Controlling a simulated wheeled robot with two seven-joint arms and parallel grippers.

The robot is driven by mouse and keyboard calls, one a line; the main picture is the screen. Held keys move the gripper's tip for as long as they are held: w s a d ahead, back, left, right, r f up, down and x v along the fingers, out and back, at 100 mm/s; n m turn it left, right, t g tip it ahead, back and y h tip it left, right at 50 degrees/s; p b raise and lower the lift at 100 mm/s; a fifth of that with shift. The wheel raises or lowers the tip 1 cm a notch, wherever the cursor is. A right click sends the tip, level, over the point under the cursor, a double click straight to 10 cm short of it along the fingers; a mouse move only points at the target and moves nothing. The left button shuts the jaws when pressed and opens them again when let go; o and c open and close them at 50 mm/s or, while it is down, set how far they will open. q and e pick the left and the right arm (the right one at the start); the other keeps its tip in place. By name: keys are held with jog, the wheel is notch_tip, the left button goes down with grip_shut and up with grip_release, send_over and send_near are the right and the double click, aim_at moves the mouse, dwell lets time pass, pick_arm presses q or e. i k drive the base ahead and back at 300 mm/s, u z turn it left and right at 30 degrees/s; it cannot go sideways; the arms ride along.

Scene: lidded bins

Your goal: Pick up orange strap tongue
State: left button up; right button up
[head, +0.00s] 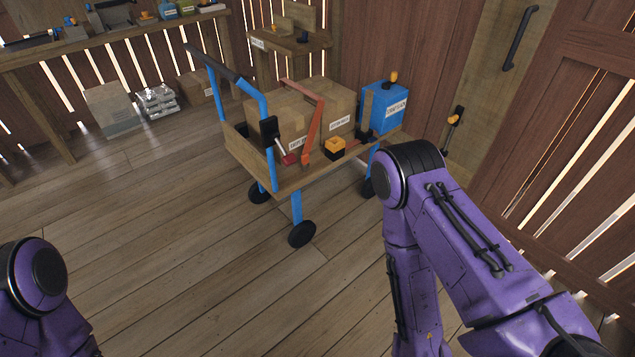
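An orange strap (319,118) runs over the cardboard boxes on a blue-framed wooden cart (262,173). Its free end, the strap tongue (305,157), hangs down the near side of a box close to the cart's front edge. A small orange and black block (334,148) sits on the cart deck just right of it. A black piece with a silver and red handle (287,158) is just left of it. Only purple links of my two arms show, one at the lower left and one at the right. Both grippers are out of view, and nothing touches the strap.
Cardboard boxes (279,120) and a blue box (384,108) stand on the cart. The cart's blue handle (223,75) rises at its left. A workbench (120,32) lines the back left. The wooden floor (160,240) left of the cart is clear.

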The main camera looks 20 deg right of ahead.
aim_at(304, 165)
jog(key=z, duration=0.65)
jog(key=i, duration=0.45)
jog(key=z, duration=1.15)
jog(key=i, duration=1.7)
jog(key=u, duration=1.05)
jog(key=i, duration=0.8)
jog(key=u, duration=0.95)
